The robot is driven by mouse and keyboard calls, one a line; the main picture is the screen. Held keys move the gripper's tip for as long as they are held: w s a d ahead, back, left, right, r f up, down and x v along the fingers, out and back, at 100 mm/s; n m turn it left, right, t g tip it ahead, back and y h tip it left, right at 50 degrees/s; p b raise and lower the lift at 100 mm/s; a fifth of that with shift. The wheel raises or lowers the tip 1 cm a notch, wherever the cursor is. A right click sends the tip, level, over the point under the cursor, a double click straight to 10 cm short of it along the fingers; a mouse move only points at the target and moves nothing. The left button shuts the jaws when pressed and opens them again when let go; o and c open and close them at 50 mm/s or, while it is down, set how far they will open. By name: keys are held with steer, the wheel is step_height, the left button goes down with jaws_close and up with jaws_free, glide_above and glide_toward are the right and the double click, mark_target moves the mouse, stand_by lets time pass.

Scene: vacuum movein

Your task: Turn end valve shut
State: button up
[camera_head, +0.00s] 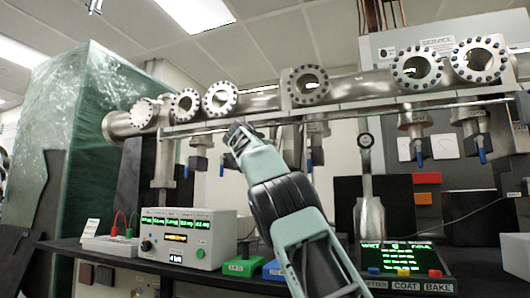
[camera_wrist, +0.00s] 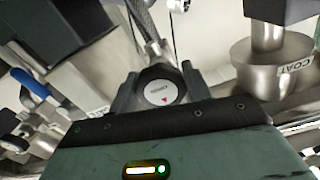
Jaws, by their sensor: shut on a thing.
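A round black knob (camera_wrist: 160,94) with a white cap and a small red mark shows in the middle of the wrist view. Small lettering on the cap is too blurred to read for sure. My gripper (camera_wrist: 158,82) is shut on this knob, one finger on each side. In the head view my gripper (camera_head: 241,132) is raised to just below the steel pipe (camera_head: 262,101), left of the middle. The knob is hidden there behind my gripper and arm.
Several valves with blue handles hang under the pipe, including a blue handle (camera_head: 420,158) at the right. A steel cylinder tagged COAT (camera_wrist: 272,72) is close at the right in the wrist view. A control box (camera_head: 188,237) and a display panel (camera_head: 405,262) stand on the bench.

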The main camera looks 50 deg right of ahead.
steer(key=shift+f, duration=0.1)
steer(key=o, duration=1)
steer(key=shift+c, duration=0.2)
steer(key=b+v, duration=0.6)
steer(key=v, duration=1.1)
steer(key=shift+s+a, duration=0.1)
steer(key=shift+a, duration=0.05)
